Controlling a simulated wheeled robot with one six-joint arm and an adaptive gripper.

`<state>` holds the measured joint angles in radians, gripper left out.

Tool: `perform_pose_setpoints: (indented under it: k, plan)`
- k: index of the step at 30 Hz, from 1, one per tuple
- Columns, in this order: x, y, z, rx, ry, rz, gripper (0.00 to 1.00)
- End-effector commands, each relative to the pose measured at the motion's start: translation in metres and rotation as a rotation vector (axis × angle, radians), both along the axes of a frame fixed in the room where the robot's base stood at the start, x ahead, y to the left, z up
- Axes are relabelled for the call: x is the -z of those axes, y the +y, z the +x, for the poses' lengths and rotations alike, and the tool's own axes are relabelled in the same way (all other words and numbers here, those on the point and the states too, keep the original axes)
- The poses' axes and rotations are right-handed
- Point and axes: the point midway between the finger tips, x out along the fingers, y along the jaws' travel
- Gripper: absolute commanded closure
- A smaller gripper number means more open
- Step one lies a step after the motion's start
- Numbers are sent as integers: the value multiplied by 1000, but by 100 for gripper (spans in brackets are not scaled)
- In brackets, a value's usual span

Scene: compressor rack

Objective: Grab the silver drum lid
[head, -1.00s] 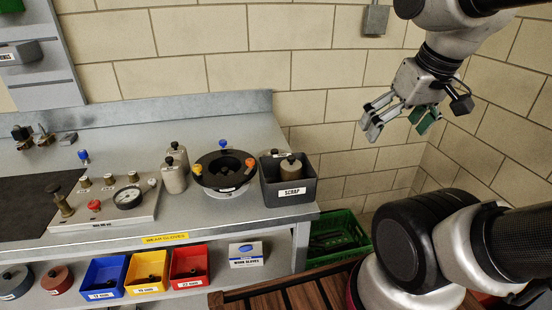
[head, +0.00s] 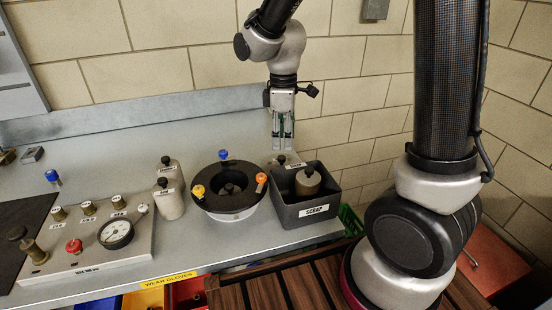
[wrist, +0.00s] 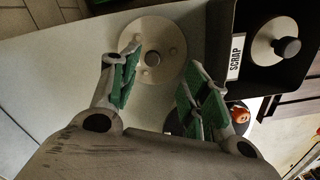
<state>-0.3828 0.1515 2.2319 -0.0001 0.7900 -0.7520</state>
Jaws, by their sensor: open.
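A round pale metal lid (wrist: 160,38) with a small centre knob lies on the bench in the wrist view. In the head view it shows partly behind the scrap bin (head: 311,212), at the bench's back (head: 289,158). My gripper (head: 282,147) points down over it, fingers apart and empty. In the wrist view my gripper's green-padded fingers (wrist: 158,68) stand on either side of the lid's near part. I cannot tell how high they are above it. A second disc with a dark knob (wrist: 286,48) sits in the scrap bin; it also shows in the head view (head: 307,182).
The black round fixture (head: 232,187) with blue, yellow and orange knobs stands left of the bin. Two grey canisters (head: 168,200) and a gauge panel (head: 90,240) are farther left. The block wall (head: 200,60) is close behind.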

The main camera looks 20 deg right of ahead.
Motion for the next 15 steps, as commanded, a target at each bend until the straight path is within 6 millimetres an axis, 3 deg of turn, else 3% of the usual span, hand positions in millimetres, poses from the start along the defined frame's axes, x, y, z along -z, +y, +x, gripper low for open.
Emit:
perform_pose_setpoints:
  k: [7,15]
  plan:
    - [1,3,7,-172,-28,15,53]
    - [32,1,7,-178,-25,14,53]
